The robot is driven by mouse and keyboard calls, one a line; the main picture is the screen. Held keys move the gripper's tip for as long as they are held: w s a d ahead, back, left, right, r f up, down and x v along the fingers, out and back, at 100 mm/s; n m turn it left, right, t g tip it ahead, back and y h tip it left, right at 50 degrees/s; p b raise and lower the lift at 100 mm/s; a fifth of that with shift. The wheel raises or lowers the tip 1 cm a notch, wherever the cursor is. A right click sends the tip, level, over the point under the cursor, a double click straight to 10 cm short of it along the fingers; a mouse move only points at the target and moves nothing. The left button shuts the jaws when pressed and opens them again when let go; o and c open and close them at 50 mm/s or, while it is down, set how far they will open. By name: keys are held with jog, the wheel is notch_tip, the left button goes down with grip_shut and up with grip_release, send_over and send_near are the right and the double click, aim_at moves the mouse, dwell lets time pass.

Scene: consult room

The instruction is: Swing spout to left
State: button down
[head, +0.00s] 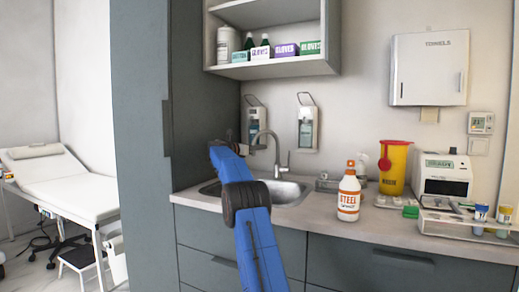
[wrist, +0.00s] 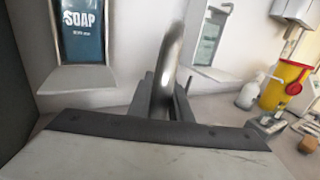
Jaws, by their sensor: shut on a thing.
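The tap's curved metal spout (head: 266,134) rises from the back of the sink (head: 285,193) and arches over to the left. My gripper (head: 243,146) is at the outer end of the spout, at the end of my blue arm. In the wrist view the spout (wrist: 168,70) stands large and upright between the two dark fingers of my gripper (wrist: 162,104), which are shut on it. The spout's lower end is hidden behind the gripper body in the wrist view, and the fingers are small and partly hidden by my arm in the head view.
A soap dispenser (wrist: 82,32) hangs behind on the left, with another dispenser (head: 307,128) to its right. A tall grey cabinet (head: 140,150) stands left of the sink. An orange-and-white bottle (head: 349,196) and a yellow bin (head: 393,170) stand on the counter (head: 320,222) to the right.

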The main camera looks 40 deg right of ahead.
jog(key=c, duration=1.6)
grip_release()
jog(key=shift+c, duration=0.2)
jog(key=a, duration=1.7)
jog(key=shift+w+a, duration=0.2)
jog(key=shift+w, duration=0.2)
